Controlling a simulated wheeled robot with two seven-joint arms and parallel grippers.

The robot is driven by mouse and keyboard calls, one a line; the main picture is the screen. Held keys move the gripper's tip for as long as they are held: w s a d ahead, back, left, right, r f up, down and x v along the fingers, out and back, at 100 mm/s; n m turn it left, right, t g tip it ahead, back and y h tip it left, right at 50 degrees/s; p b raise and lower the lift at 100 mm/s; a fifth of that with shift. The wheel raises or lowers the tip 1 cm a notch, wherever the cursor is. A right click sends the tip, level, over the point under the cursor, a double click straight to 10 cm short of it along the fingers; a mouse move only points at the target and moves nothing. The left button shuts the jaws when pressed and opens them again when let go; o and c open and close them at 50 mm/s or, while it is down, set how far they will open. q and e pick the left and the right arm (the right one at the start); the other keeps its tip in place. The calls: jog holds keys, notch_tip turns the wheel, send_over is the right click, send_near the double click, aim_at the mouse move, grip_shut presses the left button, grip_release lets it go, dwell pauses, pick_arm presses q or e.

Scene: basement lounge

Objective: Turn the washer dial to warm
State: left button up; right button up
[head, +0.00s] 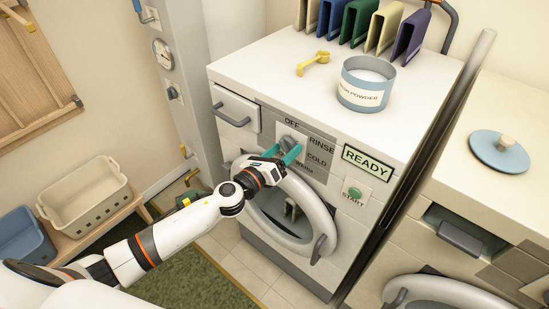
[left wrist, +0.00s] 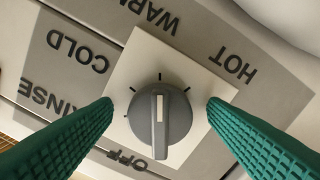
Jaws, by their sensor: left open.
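The washer (head: 300,80) is white, with a grey label panel reading OFF, RINSE, COLD and a partly hidden word. Its grey dial (head: 289,142) is partly covered by my left gripper (head: 277,155) in the head view. In the left wrist view the dial (left wrist: 160,125) is central, and its white line points up at the top tick, on the WARM side. HOT is at the right and OFF at the lower left. My left gripper's green fingers (left wrist: 160,105) are open, one on each side of the dial, with visible gaps. My right gripper is not in view.
A READY display (head: 367,163) and START button (head: 354,193) are right of the dial. The round door (head: 322,205) is below. A powder tub (head: 366,85), yellow scoop (head: 313,63) and several coloured upright holders stand on top. Another machine (head: 500,120) stands at right.

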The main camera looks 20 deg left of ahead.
pick_arm(q)
jog(key=b+v, duration=0.3)
jog(key=v, duration=0.8)
jog(key=shift+s, duration=0.4)
jog(key=shift+a, duration=0.1)
